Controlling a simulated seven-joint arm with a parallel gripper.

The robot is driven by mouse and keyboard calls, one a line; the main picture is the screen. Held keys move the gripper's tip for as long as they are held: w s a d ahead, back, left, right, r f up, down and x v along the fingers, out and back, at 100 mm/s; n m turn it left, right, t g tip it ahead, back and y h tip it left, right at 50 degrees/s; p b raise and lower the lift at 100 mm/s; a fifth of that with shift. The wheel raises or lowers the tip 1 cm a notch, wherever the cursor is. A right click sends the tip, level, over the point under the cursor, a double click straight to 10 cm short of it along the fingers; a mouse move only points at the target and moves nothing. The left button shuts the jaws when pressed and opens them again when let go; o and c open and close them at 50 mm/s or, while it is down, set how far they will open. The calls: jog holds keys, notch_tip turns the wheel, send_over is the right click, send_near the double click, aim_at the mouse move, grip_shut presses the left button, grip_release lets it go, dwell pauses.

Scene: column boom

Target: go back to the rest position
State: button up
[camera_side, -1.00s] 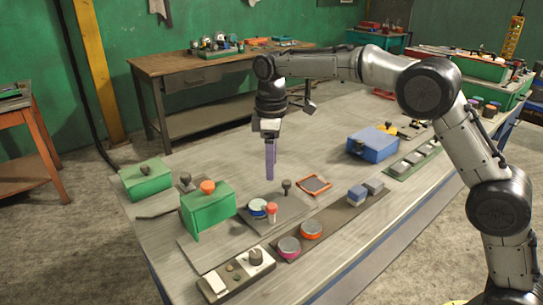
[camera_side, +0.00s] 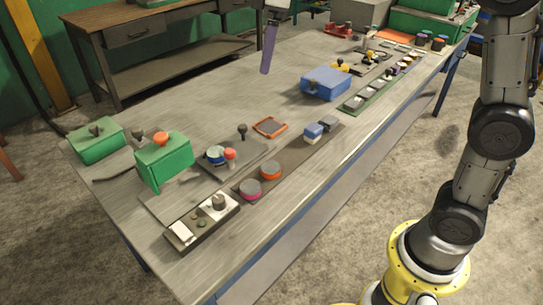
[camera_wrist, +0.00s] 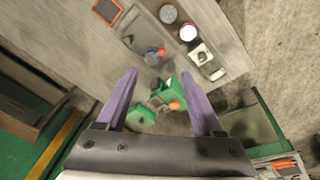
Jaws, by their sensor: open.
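My gripper (camera_side: 269,48) is at the top of the side view, with only its purple fingers and a bit of the hand in the picture. It hangs well above the far part of the grey table (camera_side: 215,95) and touches nothing. In the wrist view my gripper (camera_wrist: 158,98) shows two purple fingers spread apart with nothing held between them. Below and beyond the fingertips, the wrist view shows a green box (camera_wrist: 167,90) with an orange knob.
Green boxes (camera_side: 165,162), a control box (camera_side: 203,221), orange and pink round buttons (camera_side: 270,168) and a blue box (camera_side: 326,83) stand on the table. A wooden bench (camera_side: 140,33) stands behind. The table's middle is mostly clear.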

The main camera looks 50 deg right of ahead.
jog(key=s+d+m+t, duration=0.2)
jog(key=s+d+m, duration=0.15)
jog(key=s, duration=1.35)
jog(key=s+f+m+t, duration=0.1)
jog(key=s+f+m, duration=0.3)
jog(key=s+f, duration=0.4)
notch_tip(320, 180, down, 3)
jog(key=shift+d+f, duration=0.15)
jog(key=shift+d, duration=0.25)
